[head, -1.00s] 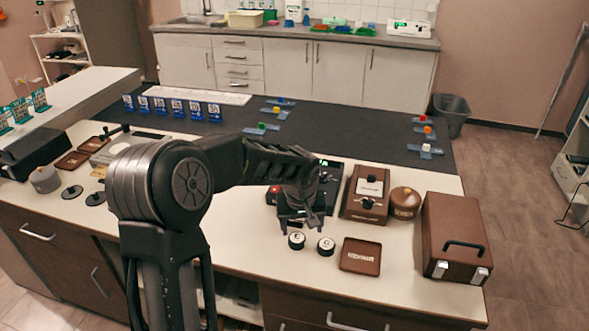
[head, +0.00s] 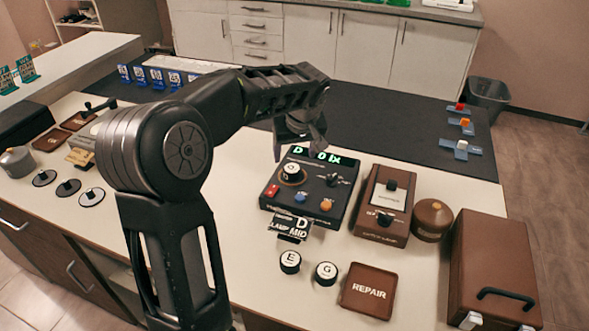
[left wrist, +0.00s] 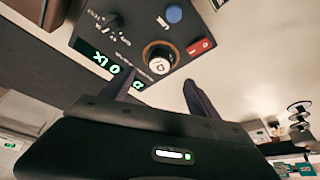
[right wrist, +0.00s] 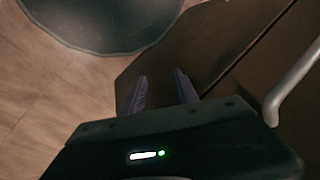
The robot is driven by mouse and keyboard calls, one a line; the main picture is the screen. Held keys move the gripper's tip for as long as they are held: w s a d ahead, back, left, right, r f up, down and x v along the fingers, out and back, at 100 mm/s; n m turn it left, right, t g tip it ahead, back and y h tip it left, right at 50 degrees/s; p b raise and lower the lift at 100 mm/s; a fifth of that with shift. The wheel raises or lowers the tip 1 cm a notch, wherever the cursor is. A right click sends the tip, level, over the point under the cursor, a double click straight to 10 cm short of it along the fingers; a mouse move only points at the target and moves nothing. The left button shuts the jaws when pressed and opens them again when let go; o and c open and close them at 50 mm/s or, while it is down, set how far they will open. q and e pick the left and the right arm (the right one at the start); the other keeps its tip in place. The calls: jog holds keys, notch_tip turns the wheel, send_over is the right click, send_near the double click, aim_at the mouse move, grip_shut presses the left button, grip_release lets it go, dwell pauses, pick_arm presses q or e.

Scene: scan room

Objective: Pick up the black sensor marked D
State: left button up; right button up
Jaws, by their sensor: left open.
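The black sensor marked D (head: 291,173) has a white top and sits upright on the left of a black meter box (head: 338,196). The box's green display reads "D 0 lx". The sensor also shows in the left wrist view (left wrist: 159,63), beyond the fingers, with its letter visible. My left gripper (head: 300,152) is open and empty, above the rear edge of the box. Its two fingers are apart in the left wrist view (left wrist: 162,85), and no contact with the sensor shows. My right gripper (right wrist: 162,88) is open and empty, near a brown surface, outside the head view.
Sensors E (head: 290,261) and G (head: 326,272) stand before the box, beside a brown REPAIR tray (head: 369,291). A card stand (head: 290,228) is at the box's front edge. A brown device (head: 383,205), round pot (head: 432,219) and brown case (head: 493,264) stand right.

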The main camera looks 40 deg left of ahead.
aim_at(292, 168)
pick_arm(q)
jog(key=shift+x, duration=1.4)
jog(key=shift+w+a+f+p, duration=0.1)
jog(key=shift+a+f+p, duration=0.05)
jog(key=shift+f+p, duration=0.25)
jog(key=p+x, duration=0.1)
jog(key=x, duration=0.3)
jog(key=shift+w+f, duration=0.1)
grip_shut()
